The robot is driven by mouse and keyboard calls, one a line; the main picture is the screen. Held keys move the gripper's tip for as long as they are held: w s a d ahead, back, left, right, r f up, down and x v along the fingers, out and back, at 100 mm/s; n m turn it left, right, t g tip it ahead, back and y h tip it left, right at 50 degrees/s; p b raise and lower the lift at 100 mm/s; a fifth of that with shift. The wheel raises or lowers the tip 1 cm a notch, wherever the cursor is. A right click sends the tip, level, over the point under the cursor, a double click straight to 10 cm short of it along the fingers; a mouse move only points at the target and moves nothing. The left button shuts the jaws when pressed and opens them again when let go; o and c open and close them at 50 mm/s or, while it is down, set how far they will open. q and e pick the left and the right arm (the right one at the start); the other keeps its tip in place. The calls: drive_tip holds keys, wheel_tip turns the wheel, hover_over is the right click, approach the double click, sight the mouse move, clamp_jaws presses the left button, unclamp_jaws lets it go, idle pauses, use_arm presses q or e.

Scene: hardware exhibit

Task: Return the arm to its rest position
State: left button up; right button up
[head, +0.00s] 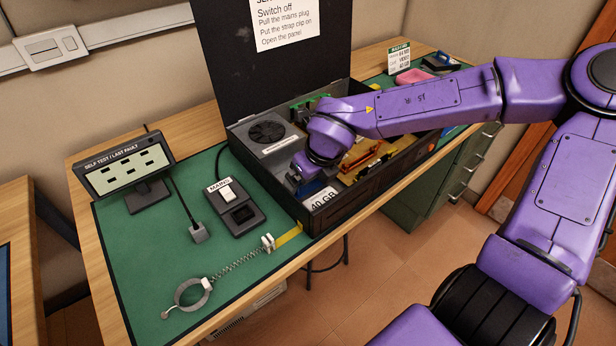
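My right arm (430,108), purple, comes in from the right and reaches over the open computer case (352,205). Its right gripper (303,176) points down into the front left part of the case, close to the drive labelled 40 GB (320,200). The arm's end hides most of the fingers, so whether they are open, shut or touching something is unclear. My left gripper is not in view.
The raised black panel (275,65) stands behind the case. On the green mat (130,260) are a self-test display (125,168), a mains switch (235,205), a grey plug (199,233) and a coiled wrist strap (190,294). Cards fill the case; a pink item (412,76) lies behind.

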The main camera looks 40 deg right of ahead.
drive_tip(key=shift+r+p, duration=0.65)
drive_tip(key=shift+p, duration=0.25)
idle(1.0)
wheel_tip(320, 180, up, 6)
drive_tip(key=p, duration=0.6)
drive_tip(key=shift+f, duration=0.1)
idle(0.4)
